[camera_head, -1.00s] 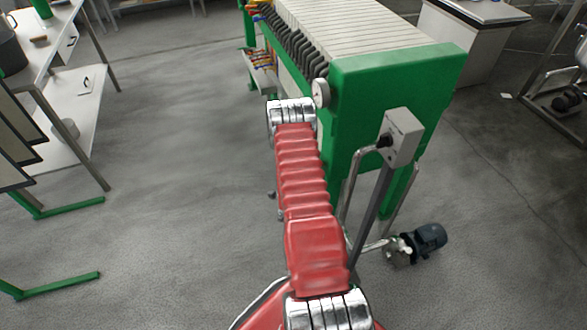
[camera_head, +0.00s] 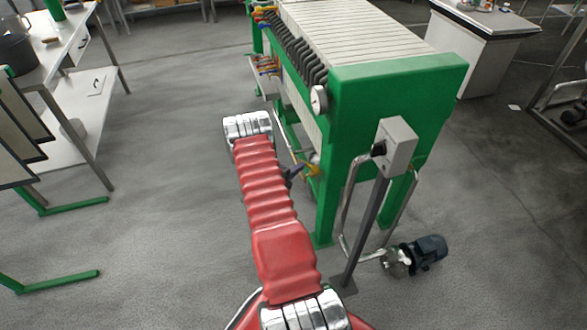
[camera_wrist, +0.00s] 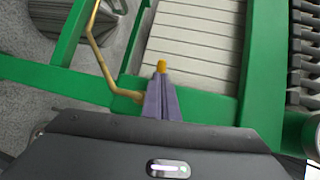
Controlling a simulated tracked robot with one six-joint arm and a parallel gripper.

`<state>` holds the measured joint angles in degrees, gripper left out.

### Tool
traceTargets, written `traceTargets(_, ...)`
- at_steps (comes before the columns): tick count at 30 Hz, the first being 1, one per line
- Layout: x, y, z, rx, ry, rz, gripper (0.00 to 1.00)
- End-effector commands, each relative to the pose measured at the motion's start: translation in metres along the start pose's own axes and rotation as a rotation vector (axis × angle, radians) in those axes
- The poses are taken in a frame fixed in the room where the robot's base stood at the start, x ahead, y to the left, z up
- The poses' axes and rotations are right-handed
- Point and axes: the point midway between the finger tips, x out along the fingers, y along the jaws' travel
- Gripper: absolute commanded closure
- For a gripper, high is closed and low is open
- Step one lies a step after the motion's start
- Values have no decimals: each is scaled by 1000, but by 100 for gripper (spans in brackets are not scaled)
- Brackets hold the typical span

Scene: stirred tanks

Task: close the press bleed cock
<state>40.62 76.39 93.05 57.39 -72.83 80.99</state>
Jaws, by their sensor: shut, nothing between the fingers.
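The green filter press (camera_head: 395,85) stands right of my arm in the head view. A small yellow part (camera_head: 313,165) shows low on its near end, probably the bleed cock's handle. My gripper (camera_head: 294,173) is a small dark shape just left of it. In the wrist view my gripper (camera_wrist: 161,80) is shut, its two grey-purple fingers together and empty. A yellow tip (camera_wrist: 161,66) shows just beyond the fingertips; I cannot tell whether they touch it. The cock's body and its open or closed position are not clear.
A brass-coloured bent pipe (camera_wrist: 96,45) runs left of the fingers, by green frame bars (camera_wrist: 70,35). A grey switch box (camera_head: 397,145) on a post and a pump motor (camera_head: 427,251) stand at the press's near end.

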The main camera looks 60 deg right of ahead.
Motion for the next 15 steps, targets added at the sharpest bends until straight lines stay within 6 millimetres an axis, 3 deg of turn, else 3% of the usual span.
traceTargets(15,18,-3,3,53,263,0,100)
